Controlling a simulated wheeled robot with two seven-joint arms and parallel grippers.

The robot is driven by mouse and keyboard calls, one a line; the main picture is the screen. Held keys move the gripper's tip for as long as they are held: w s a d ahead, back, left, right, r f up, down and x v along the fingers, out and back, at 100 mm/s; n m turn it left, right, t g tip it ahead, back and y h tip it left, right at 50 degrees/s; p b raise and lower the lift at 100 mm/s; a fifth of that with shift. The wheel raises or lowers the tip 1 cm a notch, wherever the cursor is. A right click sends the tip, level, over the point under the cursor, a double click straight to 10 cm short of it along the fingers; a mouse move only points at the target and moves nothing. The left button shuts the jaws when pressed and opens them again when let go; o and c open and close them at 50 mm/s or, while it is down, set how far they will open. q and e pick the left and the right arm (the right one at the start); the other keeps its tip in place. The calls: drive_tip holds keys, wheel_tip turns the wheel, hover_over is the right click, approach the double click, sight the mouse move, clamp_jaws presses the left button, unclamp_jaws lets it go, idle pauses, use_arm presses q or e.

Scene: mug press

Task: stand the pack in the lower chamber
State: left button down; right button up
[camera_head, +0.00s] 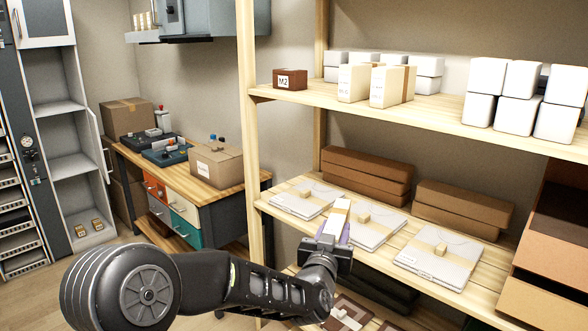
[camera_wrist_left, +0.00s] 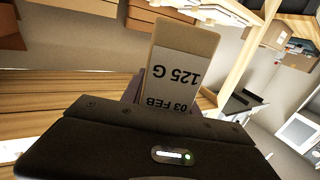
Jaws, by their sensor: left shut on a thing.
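My left gripper (camera_head: 335,232) is shut on a small pack (camera_head: 338,212), in front of the wooden shelf at the right. In the left wrist view the pack (camera_wrist_left: 180,70) has a tan end and a white label reading "125 G" and "03 FEB", upside down in that picture. The gripper hides its lower part. A tall grey cabinet (camera_head: 70,109) with its door open stands at the far left, well away from the gripper. Its open compartments lie one above another, and the lowest holds two small tan packs (camera_head: 89,228). My right gripper is not in view.
The wooden shelf (camera_head: 440,119) holds white boxes (camera_head: 500,92), cartons and flat packets (camera_head: 440,255) close to my left gripper. A workbench (camera_head: 180,182) with a cardboard box (camera_head: 216,164) stands between shelf and cabinet. Bare floor (camera_head: 100,260) lies before the cabinet.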

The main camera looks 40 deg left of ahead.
use_arm(q)
drive_tip(key=s+d+f+m+h, duration=0.2)
drive_tip(key=d+f+h, duration=0.3)
drive_tip(key=d+f, duration=1)
drive_tip(key=shift+s+d+f+m+t+h, duration=0.15)
drive_tip(key=shift+d+f+m+t+h, duration=0.2)
drive_tip(key=shift+f+m, duration=0.35)
drive_tip(key=shift+a+r, duration=0.1)
